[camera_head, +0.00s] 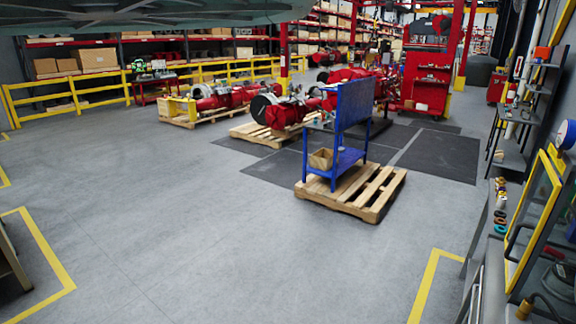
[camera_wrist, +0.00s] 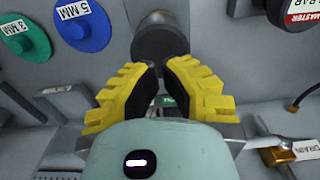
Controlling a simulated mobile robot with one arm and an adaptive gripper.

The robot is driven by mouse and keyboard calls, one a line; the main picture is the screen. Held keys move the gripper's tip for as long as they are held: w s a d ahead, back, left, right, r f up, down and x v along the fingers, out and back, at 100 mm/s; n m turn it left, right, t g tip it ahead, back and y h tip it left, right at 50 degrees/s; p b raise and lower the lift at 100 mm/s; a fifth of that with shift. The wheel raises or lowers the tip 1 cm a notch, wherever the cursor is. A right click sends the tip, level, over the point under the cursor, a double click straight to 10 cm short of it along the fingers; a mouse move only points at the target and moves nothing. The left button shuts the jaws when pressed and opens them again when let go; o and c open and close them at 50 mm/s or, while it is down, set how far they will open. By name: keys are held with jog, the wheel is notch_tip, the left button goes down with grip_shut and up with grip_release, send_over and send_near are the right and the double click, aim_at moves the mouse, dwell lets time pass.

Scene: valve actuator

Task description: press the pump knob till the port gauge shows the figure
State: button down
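In the wrist view my gripper (camera_wrist: 162,66) has yellow ribbed fingers with dark pads. The fingertips converge to a very narrow gap, with nothing visible held between them. A dark round knob (camera_wrist: 160,36) stands just beyond the fingertips. It looks like the pump knob, but no label on it shows. Whether the tips touch it cannot be told. In the head view a round gauge with a blue rim (camera_head: 566,134) is at the right edge, and its reading is too small to make out. Whether it is the port gauge is unclear. My gripper is not visible in the head view.
In the wrist view a green 3 MM disc (camera_wrist: 25,36) and a blue 5 MM disc (camera_wrist: 82,24) are at upper left. A MASTER label (camera_wrist: 301,18) is at upper right. In the head view a blue stand (camera_head: 339,120) stands on a pallet; the floor left of it is clear.

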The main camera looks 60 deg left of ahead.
jog(key=shift+f, duration=0.15)
jog(key=shift+f+b, duration=3.95)
jog(key=shift+r, duration=0.1)
jog(key=shift+r+p, duration=2.1)
jog(key=shift+r, duration=1.95)
